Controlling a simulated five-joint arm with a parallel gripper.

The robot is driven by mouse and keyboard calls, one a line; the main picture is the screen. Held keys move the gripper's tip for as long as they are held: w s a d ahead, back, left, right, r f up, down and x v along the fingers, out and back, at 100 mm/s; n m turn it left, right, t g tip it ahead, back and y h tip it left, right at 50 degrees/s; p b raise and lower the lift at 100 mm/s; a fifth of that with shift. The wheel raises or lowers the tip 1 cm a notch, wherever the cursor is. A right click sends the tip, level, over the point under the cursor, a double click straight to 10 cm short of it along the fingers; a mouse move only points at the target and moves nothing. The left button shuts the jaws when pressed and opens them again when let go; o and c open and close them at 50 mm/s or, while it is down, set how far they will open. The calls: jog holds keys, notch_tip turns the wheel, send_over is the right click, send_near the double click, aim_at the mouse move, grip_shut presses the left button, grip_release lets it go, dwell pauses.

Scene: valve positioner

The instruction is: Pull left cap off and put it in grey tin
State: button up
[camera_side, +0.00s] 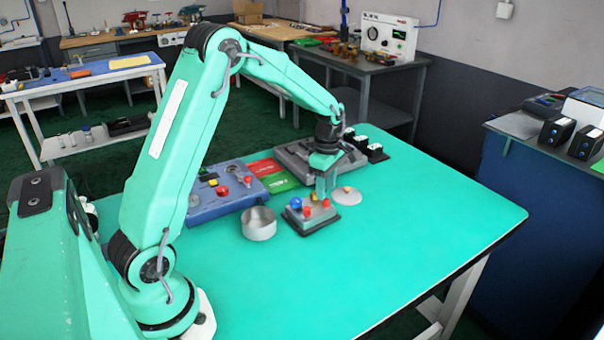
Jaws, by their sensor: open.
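A grey valve positioner block (316,224) stands on the green table. On its top are a blue cap (296,203) at the left, a red cap (308,212) near the front, and another red cap (326,203) at the right. A small yellow part (315,195) shows behind them. My gripper (325,192) points down over the back of the block, open. Its fingertips are small here, and I cannot tell whether they touch anything. The round grey tin (259,226) stands left of the block, open at the top; its floor is partly visible and looks empty.
A round grey lid (347,197) with a small knob lies right of the block. A blue control box (220,192), a red card (263,168), a green card (282,183) and a grey tray (292,158) lie behind. The table's front right is clear.

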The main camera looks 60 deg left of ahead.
aim_at(326, 202)
jog(key=shift+f, duration=1.6)
grip_shut()
